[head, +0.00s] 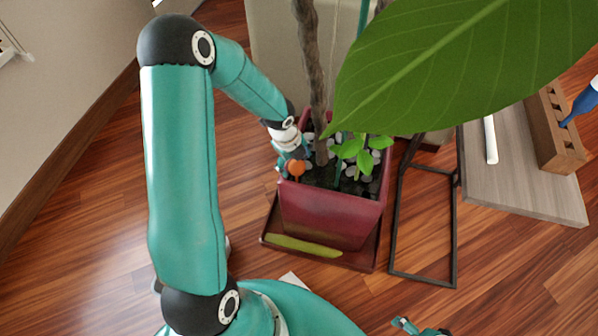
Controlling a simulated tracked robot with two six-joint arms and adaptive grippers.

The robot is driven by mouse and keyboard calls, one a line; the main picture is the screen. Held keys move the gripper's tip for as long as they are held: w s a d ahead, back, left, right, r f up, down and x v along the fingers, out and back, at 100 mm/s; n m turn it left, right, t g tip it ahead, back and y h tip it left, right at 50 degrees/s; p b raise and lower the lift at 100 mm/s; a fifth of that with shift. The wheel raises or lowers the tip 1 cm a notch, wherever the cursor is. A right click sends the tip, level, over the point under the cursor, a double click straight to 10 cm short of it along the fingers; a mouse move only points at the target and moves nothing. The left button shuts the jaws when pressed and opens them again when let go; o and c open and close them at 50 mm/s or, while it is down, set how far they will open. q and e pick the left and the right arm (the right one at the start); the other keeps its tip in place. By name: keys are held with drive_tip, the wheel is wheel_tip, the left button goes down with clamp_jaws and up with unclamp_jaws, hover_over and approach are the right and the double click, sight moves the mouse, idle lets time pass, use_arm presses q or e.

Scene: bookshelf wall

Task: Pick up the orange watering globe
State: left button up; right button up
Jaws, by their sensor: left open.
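The orange watering globe (296,168) is a small round orange ball at the front left corner of a dark red planter (330,213). Any stem below the ball is hidden. My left gripper (287,165) reaches down at this corner, with its fingers open around or beside the globe; I cannot tell whether they touch it. Part of what looks like my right gripper (420,328) shows at the bottom edge, far from the planter, and its jaw state is unclear.
A brown trunk (313,65) rises from the planter, with a small leafy plant (362,152) beside it. A large green leaf (450,65) hangs over the right side. A black-framed table (525,190) holds a wooden block (552,130). Wooden floor lies clear at left.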

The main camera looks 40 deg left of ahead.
sight(297, 177)
use_arm(q)
drive_tip(key=f, duration=0.1)
drive_tip(key=f+b, duration=0.1)
drive_tip(key=f, duration=0.1)
drive_tip(key=shift+w+d+f, duration=0.1)
drive_tip(key=shift+w+f, duration=0.15)
drive_tip(key=shift+w, duration=0.15)
drive_tip(key=shift+r, duration=0.1)
drive_tip(key=c, duration=1.3)
drive_tip(key=shift+o, duration=0.2)
